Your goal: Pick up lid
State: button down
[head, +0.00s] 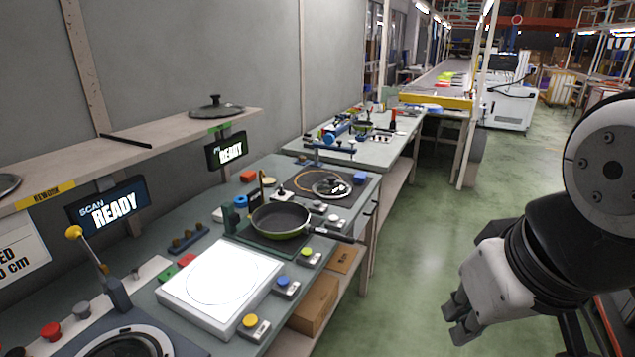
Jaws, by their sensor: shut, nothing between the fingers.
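A dark lid with a knob (216,108) rests on the wall shelf (180,130) at the upper left, knob up. A black pan with a greenish rim (281,221) sits on the workbench below, its handle pointing right. My gripper (456,324) hangs at the lower right over the green floor, far from the lid and clear of the bench. It is shut and empty, its fingers pointing down and left.
A white square plate (220,279) and several coloured buttons lie on the bench (191,244). Two READY screens (107,207) hang under the shelf. A lever (97,254) stands at the front left. The floor (450,220) right of the bench is clear.

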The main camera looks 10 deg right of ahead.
aim_at(331, 188)
jog(key=i+l+u, duration=0.2)
jog(key=i+l, duration=0.35)
jog(key=i, duration=0.2)
jog(key=i+l+u, duration=0.25)
jog(key=i+l, duration=0.45)
jog(key=i+l+u, duration=0.2)
jog(key=i+l, duration=0.45)
jog(key=l, duration=0.15)
